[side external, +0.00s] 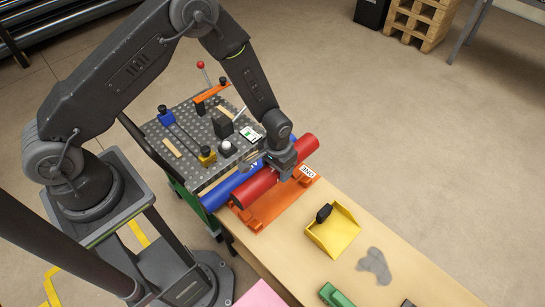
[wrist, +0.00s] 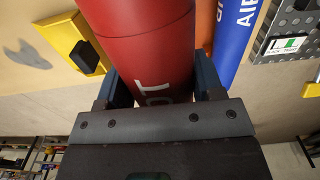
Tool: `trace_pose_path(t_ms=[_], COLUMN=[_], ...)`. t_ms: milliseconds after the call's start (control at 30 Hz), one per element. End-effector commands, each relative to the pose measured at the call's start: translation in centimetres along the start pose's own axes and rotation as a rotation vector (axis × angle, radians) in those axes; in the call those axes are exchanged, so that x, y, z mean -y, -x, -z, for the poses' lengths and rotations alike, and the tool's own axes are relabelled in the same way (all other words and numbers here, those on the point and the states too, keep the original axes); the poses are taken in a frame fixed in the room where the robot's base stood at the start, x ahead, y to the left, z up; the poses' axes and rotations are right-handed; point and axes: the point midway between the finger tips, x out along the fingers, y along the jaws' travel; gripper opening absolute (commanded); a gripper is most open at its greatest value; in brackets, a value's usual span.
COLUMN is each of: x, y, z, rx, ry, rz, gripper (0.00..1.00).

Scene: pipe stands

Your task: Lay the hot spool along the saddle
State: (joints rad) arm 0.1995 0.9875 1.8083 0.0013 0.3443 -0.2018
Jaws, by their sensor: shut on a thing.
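The red spool (side external: 258,187) lies level across my gripper (side external: 284,170), which is shut around its middle. In the wrist view, the red spool (wrist: 145,45) fills the space between the two fingers, with part of a white label showing. An orange saddle stand (side external: 270,208) is under and just in front of the spool in the side view, running roughly parallel to it. It has raised supports at its ends and a white tag. The spool looks above the stand; I cannot tell whether they touch.
A blue pipe marked AIR (side external: 232,188) lies close beside the red spool, toward the perforated fixture table (side external: 200,130) with its clamps. A yellow tray (side external: 335,232) with a black object stands nearby on the wooden bench (side external: 385,285). A grey patch (side external: 375,265) lies beyond it.

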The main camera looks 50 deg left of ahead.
Motion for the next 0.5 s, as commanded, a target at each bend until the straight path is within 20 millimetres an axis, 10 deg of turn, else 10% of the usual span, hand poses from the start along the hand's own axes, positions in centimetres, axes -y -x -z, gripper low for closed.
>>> trace_pose_path(t_ms=[500], x=[0.0], y=[-4.4], z=[0.1], rx=[0.000], ry=[0.000], rz=[-0.001], gripper=[0.19])
